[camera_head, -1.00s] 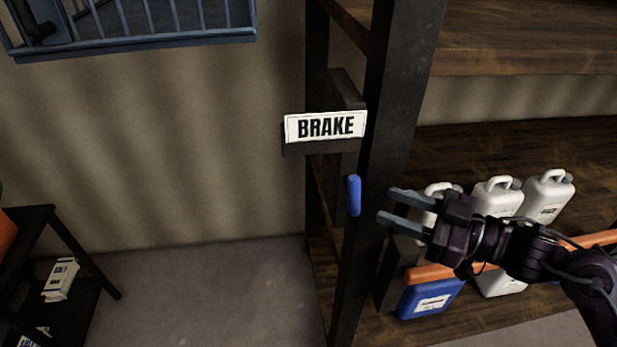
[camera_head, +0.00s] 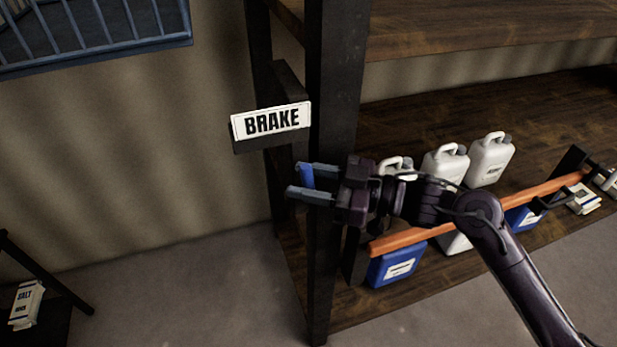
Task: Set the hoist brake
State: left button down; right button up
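The brake's blue handle (camera_head: 307,177) is a short upright bar below the white BRAKE sign (camera_head: 271,120), beside a dark shelf post. My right gripper (camera_head: 294,180) comes in from the right, in front of the post. Its two grey fingers are apart, and the handle shows between them. I cannot tell whether either finger touches it. The handle's lower end is partly hidden by the lower finger. My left gripper is not in view.
The dark post (camera_head: 335,100) stands right behind my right gripper. On the wooden shelf are white jugs (camera_head: 490,160), a blue container (camera_head: 397,264) and an orange bar (camera_head: 540,190). A railing (camera_head: 90,45) is at upper left.

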grip_shut()
jog(key=shift+f+m+y+b, duration=0.2)
jog(key=shift+m+y+b, duration=0.2)
jog(key=shift+y+b, duration=0.1)
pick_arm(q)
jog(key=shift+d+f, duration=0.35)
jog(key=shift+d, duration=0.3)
pick_arm(e)
jog(key=shift+r, duration=0.2)
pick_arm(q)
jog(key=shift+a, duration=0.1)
pick_arm(e)
grip_release()
pick_arm(q)
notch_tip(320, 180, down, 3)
jog(key=b, duration=0.2)
jog(key=shift+b, duration=0.3)
pick_arm(e)
jog(key=v, duration=0.7)
jog(key=shift+d, duration=0.4)
